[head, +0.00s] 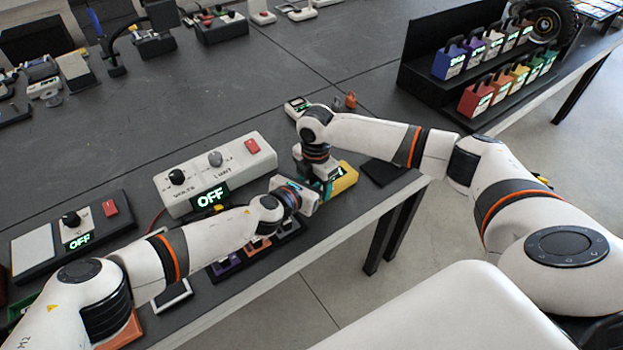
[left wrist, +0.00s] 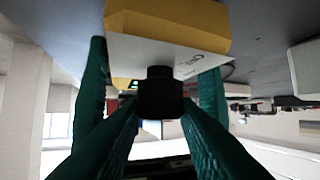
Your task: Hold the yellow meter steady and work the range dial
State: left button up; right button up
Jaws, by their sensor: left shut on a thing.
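The yellow meter (head: 345,178) stands near the table's front edge, between my two hands. In the left wrist view its yellow body (left wrist: 170,20) and pale face (left wrist: 190,58) fill the top, with the black dial (left wrist: 160,92) projecting toward the camera. My left gripper (head: 316,193) comes in from the left; in its wrist view its green fingers (left wrist: 160,108) close on the dial. My right gripper (head: 328,184) points down right beside the meter. Its fingertips are mostly hidden in the head view, so its grip on the meter cannot be made out.
A white power supply (head: 215,175) showing OFF stands left of the meter. A black pad (head: 388,172) lies to the right. Coloured trays (head: 258,247) lie below my left forearm. A rack of coloured padlock-like blocks (head: 480,97) stands at the back right. The table's middle is clear.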

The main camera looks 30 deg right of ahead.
pick_arm(q)
jog(key=shift+s+n+t+y, duration=0.1)
jog(key=shift+n+t+y, duration=0.3)
jog(key=shift+n+t, duration=0.2)
jog(key=o, duration=0.7)
